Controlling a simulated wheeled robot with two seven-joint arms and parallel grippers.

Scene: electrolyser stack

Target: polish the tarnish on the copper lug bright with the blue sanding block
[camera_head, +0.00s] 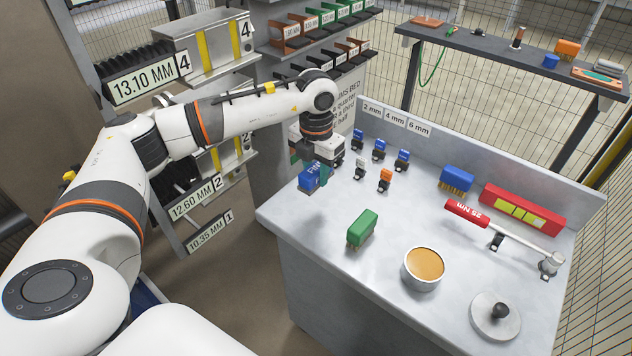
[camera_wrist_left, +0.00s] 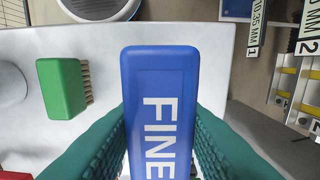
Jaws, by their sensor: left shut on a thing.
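My left gripper (camera_head: 313,174) is shut on the blue sanding block (camera_head: 308,180), above the left back edge of the grey bench. In the left wrist view the blue block (camera_wrist_left: 160,85) shows its long face with white "FINE" lettering, between the two ridged teal fingers. The block's working face is turned out of sight. I cannot pick out the copper lug for sure in either view. My right gripper is not in view.
Labelled racks (camera_head: 190,200) stand left.

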